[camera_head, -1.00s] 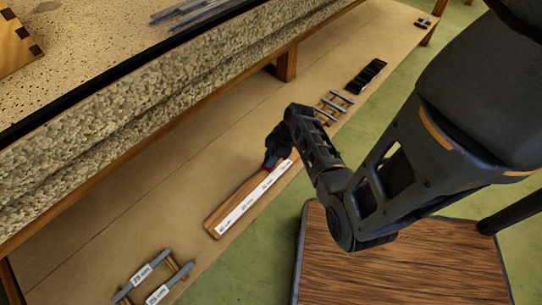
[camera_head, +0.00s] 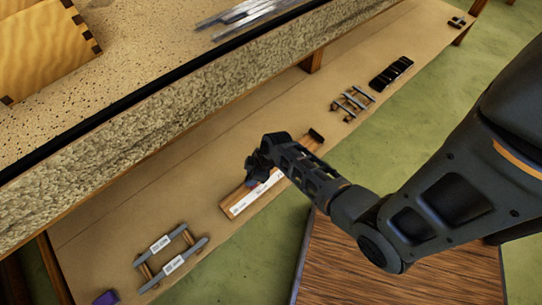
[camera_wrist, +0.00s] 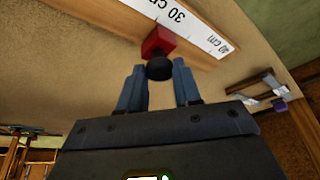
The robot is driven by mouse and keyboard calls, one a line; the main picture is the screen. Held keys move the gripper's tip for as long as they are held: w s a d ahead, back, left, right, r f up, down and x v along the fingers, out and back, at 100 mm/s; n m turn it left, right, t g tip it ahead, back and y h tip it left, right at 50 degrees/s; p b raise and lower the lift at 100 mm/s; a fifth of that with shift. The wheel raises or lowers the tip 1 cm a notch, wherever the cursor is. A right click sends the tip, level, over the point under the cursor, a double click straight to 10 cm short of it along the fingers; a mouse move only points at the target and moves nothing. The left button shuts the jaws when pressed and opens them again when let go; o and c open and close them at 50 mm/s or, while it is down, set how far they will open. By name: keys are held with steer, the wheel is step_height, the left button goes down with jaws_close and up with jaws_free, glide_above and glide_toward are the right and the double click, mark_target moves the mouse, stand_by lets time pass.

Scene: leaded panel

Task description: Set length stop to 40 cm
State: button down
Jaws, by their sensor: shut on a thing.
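The length stop is a red block (camera_wrist: 158,40) with a black knob (camera_wrist: 158,69) on a wooden board with a white centimetre scale (camera_wrist: 190,22). My gripper (camera_wrist: 158,85) has its two fingers around the knob, shut on it. In the head view my gripper (camera_head: 258,170) is over the wooden board (camera_head: 308,143), part-way along the scale (camera_head: 250,198). The red block is mostly hidden there.
A rack with two labelled grey bars (camera_head: 172,256) lies toward the near left, and a purple item (camera_head: 106,298) beyond it. Farther right are a smaller rack (camera_head: 352,103) and a black slotted holder (camera_head: 391,73). A raised bench edge (camera_head: 170,125) runs behind.

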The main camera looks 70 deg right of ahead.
steer(key=p, duration=0.1)
glide_above(230, 203)
steer(key=shift+s, duration=0.1)
steer(key=shift+a, duration=0.1)
steer(key=c, duration=0.8)
jaws_free()
steer(key=shift+p+v, duration=1.45)
steer(key=shift+v, duration=2.5)
